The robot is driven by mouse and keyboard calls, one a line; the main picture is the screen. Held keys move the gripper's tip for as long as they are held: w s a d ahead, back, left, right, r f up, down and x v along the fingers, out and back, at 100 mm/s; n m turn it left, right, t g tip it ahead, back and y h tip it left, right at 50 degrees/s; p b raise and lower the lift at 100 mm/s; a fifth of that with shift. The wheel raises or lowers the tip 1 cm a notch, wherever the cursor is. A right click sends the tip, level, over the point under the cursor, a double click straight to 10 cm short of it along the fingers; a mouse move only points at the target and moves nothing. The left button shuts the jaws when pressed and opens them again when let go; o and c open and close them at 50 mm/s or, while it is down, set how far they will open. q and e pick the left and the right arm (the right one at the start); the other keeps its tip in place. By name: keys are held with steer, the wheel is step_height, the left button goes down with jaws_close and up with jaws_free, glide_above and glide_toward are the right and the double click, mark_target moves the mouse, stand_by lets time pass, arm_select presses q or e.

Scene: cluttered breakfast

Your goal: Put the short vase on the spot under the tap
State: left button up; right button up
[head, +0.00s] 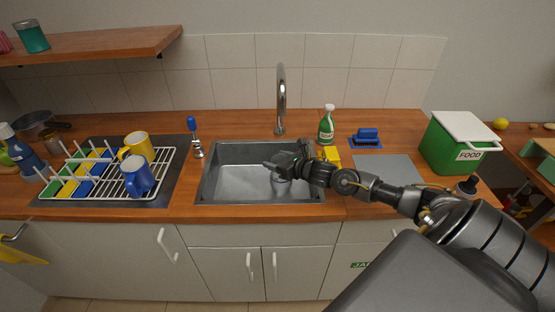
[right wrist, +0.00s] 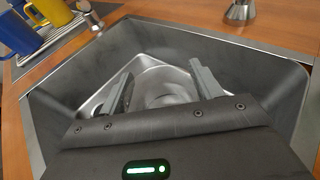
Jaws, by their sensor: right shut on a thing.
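The steel sink (head: 225,185) lies in the middle of the counter, with the tall chrome tap (head: 281,95) behind it. My right gripper (head: 272,166) reaches in from the right and is over the sink. Its two fingers (right wrist: 162,75) stand apart in the right wrist view, shut on a pale grey, round thing (right wrist: 168,90), seemingly the short vase. A little of this thing shows below the gripper in the head view (head: 281,180); the hand hides most of it. I cannot tell whether it touches the sink floor. My left gripper is not in view.
A dish rack (head: 100,190) with yellow and blue mugs stands left of the sink. A blue-handled brush (head: 193,128) is behind the sink's left corner. A green food bin (head: 452,145) stands farther right.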

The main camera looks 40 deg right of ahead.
steer(key=shift+r, duration=0.1)
steer(key=o, duration=1.4)
steer(key=b+v, duration=0.1)
steer(key=v, duration=1.1)
steer(key=shift+b, duration=0.3)
steer(key=shift+a, duration=0.1)
